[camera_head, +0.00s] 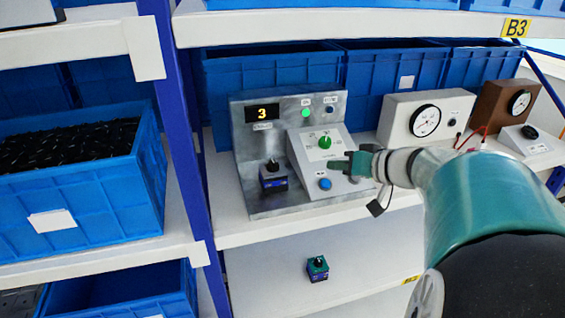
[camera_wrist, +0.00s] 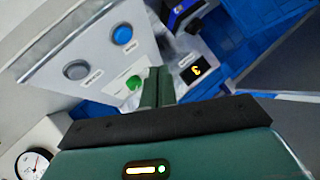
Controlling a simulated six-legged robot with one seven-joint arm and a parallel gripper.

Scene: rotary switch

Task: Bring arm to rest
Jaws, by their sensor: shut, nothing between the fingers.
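My gripper (camera_head: 340,165) is at the end of my teal arm, which reaches in from the right in the head view. It is in front of the sloped white control panel (camera_head: 308,170) on a grey metal stand (camera_head: 280,204). The fingers (camera_wrist: 158,86) look closed together and hold nothing. The panel has a green rotary knob (camera_head: 325,142), a blue button (camera_head: 325,184) and a grey button (camera_wrist: 76,70). The green knob also shows beside the fingers in the wrist view (camera_wrist: 134,82). I cannot tell whether the fingers touch the panel. A display (camera_head: 262,114) reads 3.
A dark switch block (camera_head: 272,176) stands left of the panel; another (camera_head: 317,268) sits on the lower shelf. Gauge boxes, white (camera_head: 398,106) and brown (camera_head: 494,104), stand to the right. Blue crates (camera_head: 150,195) fill shelves at left and behind. A blue post (camera_head: 175,90) stands left.

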